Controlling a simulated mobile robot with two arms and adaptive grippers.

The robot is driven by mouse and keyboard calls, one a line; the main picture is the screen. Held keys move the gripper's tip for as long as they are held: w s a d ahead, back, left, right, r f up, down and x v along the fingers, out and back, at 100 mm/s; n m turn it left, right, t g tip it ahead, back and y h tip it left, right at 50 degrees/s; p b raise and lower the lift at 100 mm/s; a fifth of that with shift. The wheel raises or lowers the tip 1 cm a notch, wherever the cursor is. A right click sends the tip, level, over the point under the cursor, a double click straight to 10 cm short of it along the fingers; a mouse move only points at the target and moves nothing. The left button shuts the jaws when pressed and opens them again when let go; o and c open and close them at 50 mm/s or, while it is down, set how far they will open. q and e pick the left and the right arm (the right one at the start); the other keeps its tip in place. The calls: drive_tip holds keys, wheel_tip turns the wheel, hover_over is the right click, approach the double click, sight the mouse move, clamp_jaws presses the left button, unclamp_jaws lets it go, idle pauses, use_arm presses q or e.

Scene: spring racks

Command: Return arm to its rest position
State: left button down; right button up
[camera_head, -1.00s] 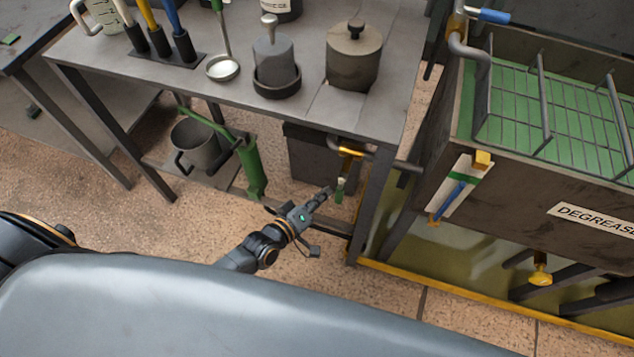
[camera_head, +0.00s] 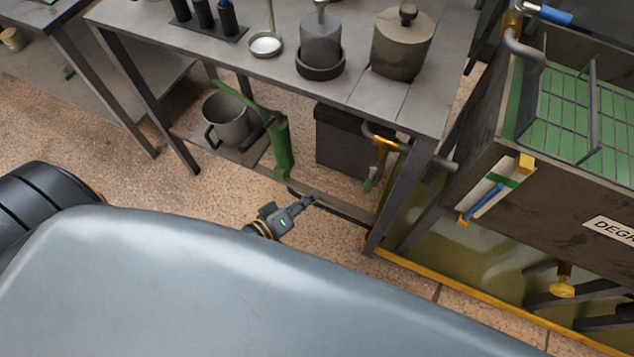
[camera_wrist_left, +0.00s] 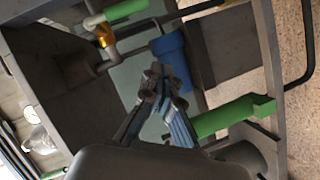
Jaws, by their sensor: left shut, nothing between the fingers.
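My left gripper (camera_head: 308,200) shows in the head view, low in front of the metal table (camera_head: 285,98), just beyond my own body. Its fingers are shut with nothing between them. It points toward the lower part of the table, apart from the objects there. In the left wrist view the closed fingers (camera_wrist_left: 155,80) show in the middle, with the table frame and pipes behind them. My right gripper is not in either view.
A dark box (camera_head: 340,140), a yellow valve (camera_head: 383,148), a green jack-like post (camera_head: 281,150) and a grey bucket (camera_head: 228,120) stand under or beside the table. The degreaser tank (camera_head: 540,190) is at right. Open floor (camera_head: 150,190) lies at left.

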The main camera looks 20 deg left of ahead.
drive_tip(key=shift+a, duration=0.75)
